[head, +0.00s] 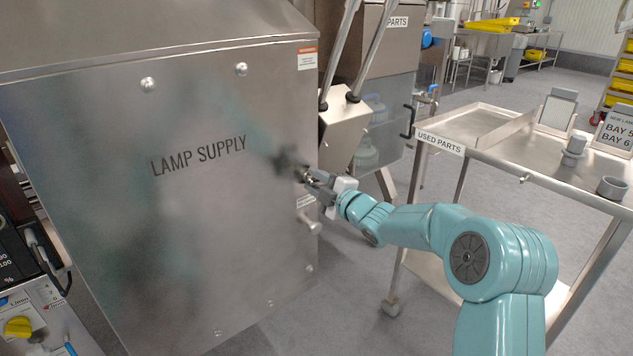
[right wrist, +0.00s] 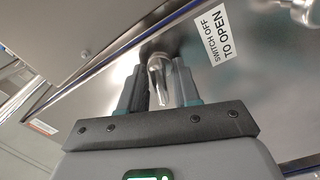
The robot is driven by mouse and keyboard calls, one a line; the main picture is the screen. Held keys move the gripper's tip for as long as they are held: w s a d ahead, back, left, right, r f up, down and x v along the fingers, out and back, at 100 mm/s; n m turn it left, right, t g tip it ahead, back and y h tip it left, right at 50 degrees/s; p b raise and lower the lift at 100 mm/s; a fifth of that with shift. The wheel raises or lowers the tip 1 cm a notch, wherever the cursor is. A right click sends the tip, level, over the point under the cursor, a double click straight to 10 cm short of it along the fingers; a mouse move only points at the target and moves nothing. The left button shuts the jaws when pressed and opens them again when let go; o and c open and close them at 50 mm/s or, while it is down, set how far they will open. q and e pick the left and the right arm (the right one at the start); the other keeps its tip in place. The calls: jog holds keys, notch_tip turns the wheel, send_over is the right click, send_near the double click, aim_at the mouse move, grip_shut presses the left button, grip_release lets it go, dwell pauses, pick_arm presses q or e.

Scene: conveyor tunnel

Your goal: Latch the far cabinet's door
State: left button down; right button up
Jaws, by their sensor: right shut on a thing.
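The steel cabinet door marked LAMP SUPPLY (head: 190,200) fills the left of the head view. It looks flat against its cabinet, though I cannot tell whether it is fully shut. My right gripper (head: 307,176) is at the door's right edge. In the right wrist view, its two fingers are shut on a shiny metal latch handle (right wrist: 158,72), one finger on each side. In the head view the gripper mostly hides this handle. My left gripper is not in view.
A rounded metal knob (head: 309,224) sticks out below my right gripper. A SWITCH OFF TO OPEN label (right wrist: 221,38) is beside the handle. A control panel with a yellow knob (head: 18,327) is at lower left.

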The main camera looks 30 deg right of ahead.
jog(key=m+p, duration=0.1)
jog(key=m, duration=0.2)
jog(key=shift+m, duration=0.4)
jog(key=m+p, duration=0.2)
jog(key=m, duration=0.1)
jog(key=shift+r+m, duration=0.1)
jog(key=shift+m, duration=0.2)
jog(key=m+p, duration=0.1)
jog(key=m, duration=0.3)
jog(key=shift+p, duration=0.35)
jog(key=shift+m+p, duration=0.45)
jog(key=shift+m, duration=0.75)
jog(key=o, duration=0.7)
jog(key=shift+s, duration=0.1)
